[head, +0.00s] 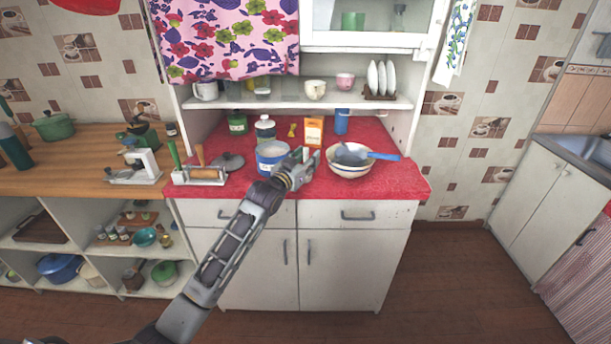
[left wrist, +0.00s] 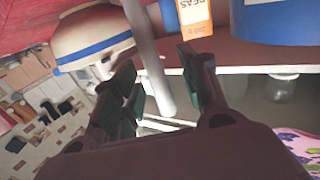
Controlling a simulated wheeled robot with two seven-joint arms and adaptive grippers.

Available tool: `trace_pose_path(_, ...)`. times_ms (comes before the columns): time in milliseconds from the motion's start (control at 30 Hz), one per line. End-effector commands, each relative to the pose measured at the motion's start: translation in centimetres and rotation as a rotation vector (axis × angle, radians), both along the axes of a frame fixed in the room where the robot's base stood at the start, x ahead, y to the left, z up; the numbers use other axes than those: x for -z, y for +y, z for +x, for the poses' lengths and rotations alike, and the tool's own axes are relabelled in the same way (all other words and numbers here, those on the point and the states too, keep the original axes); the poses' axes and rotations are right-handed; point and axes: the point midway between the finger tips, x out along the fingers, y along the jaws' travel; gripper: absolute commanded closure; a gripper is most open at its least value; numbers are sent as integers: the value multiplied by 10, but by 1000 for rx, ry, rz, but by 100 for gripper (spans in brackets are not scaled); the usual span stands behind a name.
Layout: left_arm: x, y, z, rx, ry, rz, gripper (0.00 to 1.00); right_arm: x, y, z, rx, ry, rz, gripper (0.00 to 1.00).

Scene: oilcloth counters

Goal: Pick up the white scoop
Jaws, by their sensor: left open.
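A pale grey-white rod (left wrist: 150,62), which looks like the handle of the white scoop, runs between my left gripper's fingers in the left wrist view. Its far end runs out of the top of that view. I cannot pick the scoop out in the head view, where my gripper covers that spot. My left gripper (head: 305,164) is over the red counter, between the blue-and-white canister and the bowl. In the left wrist view my gripper (left wrist: 158,72) is open, with its fingers either side of the rod. I cannot tell whether either finger touches it. My right gripper is not in view.
A white bowl (head: 349,171) with a blue spatula (head: 384,156) stands close right of my gripper. A blue-and-white canister (head: 270,157) stands close left. An orange box (head: 314,132) is behind. The red counter (head: 405,180) is clear at its right end.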

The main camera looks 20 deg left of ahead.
Motion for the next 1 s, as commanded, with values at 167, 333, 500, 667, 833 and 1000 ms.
trace_pose_path(167, 0, 0, 0, 0, 0, 0, 57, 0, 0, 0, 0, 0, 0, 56)
trace_pose_path(333, 0, 0, 0, 0, 0, 0, 57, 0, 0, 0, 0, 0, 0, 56)
trace_pose_path(500, 0, 0, 0, 0, 0, 0, 75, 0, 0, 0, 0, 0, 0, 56)
trace_pose_path(667, 0, 0, 0, 0, 0, 0, 95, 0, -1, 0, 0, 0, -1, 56)
trace_pose_path(833, 0, 0, 0, 0, -1, 0, 100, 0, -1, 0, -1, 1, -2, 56)
trace_pose_path(1000, -1, 0, 0, 0, -1, 0, 100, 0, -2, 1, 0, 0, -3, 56)
